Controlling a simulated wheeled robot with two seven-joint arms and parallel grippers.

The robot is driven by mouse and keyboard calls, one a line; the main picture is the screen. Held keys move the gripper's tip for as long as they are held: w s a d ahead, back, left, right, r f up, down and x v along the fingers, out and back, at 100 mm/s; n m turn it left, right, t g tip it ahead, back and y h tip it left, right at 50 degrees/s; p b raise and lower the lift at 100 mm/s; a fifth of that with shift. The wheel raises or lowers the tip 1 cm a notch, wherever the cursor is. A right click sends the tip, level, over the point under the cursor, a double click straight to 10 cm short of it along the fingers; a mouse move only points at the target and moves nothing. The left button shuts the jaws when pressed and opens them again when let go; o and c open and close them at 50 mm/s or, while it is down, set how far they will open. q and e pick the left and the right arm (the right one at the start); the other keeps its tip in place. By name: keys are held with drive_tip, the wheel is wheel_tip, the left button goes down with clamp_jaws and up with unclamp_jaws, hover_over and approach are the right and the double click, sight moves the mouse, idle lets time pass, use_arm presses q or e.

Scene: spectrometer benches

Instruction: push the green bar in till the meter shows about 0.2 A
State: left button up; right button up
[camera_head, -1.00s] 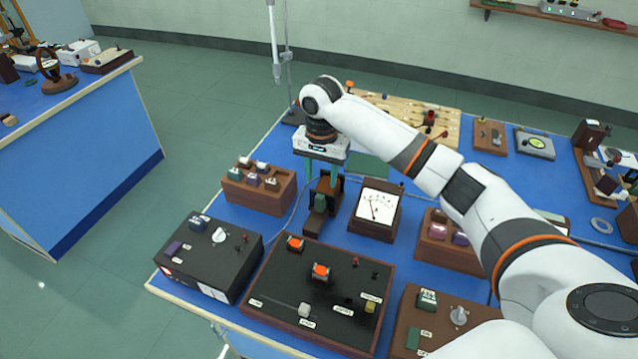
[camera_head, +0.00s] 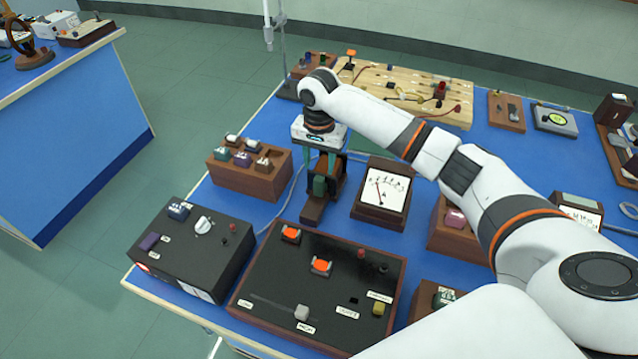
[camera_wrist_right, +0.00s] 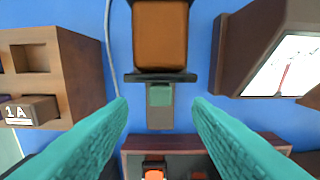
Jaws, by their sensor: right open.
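The green bar (camera_wrist_right: 160,96) shows as a short green end at the near black flange of a brown coil block (camera_wrist_right: 160,35) on a wooden base. It also shows in the head view (camera_head: 320,186). My right gripper (camera_wrist_right: 160,105) is open above it, with one teal finger on each side and a gap between each finger and the bar. The meter (camera_head: 385,191) stands to the right of the coil. My left gripper is out of view.
A wooden rack of labelled blocks (camera_head: 262,177) stands left of the coil. A black-topped switch panel (camera_head: 330,270) with orange buttons lies in front, with a black box (camera_head: 180,262) beside it. A pale wooden board (camera_head: 455,114) lies behind. A grey cable runs between rack and coil.

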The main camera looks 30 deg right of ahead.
sight(319, 178)
wheel_tip(319, 178, down, 9)
drive_tip(key=shift+s+r+p, duration=0.1)
drive_tip(key=shift+r+p, duration=0.1)
drive_tip(key=shift+p, duration=0.2)
clamp_jaws()
